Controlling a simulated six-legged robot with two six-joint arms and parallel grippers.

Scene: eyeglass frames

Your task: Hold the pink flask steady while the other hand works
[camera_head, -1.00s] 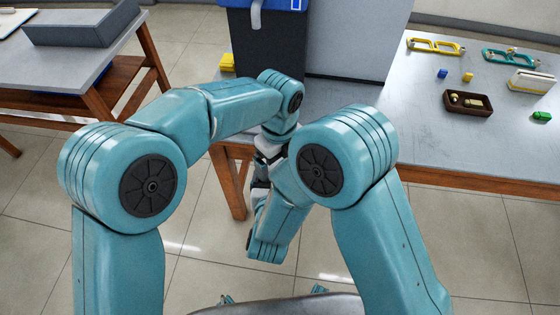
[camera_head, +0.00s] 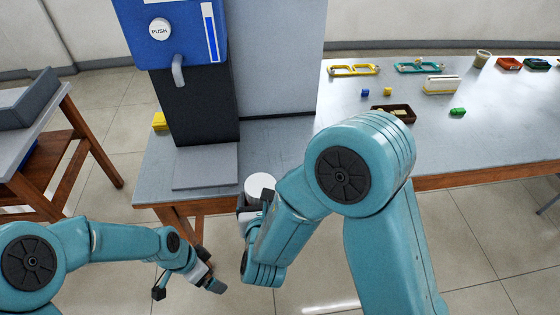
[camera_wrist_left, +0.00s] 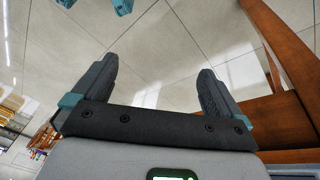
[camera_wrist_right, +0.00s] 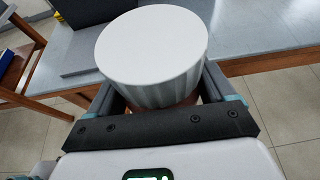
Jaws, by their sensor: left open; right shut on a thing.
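A flask with a wide white ribbed lid (camera_wrist_right: 152,45) stands between the fingers of my right gripper (camera_wrist_right: 165,98). Only a small reddish-pink part of its body shows below the lid; the rest is hidden. In the head view the white lid (camera_head: 260,185) shows at the front edge of the grey table, and my right gripper (camera_head: 254,208) is shut on the flask there. My left gripper (camera_head: 188,288) is low at the left, over the floor, open and empty. In the left wrist view its two fingers (camera_wrist_left: 155,85) stand wide apart with only floor between them.
A blue and black dispenser (camera_head: 190,75) with a PUSH button, spout and grey base plate (camera_head: 206,167) stands behind the flask. Yellow and teal frames (camera_head: 352,70), small blocks and a brown tray (camera_head: 393,113) lie on the right table (camera_head: 440,145). A side table (camera_head: 45,150) stands left.

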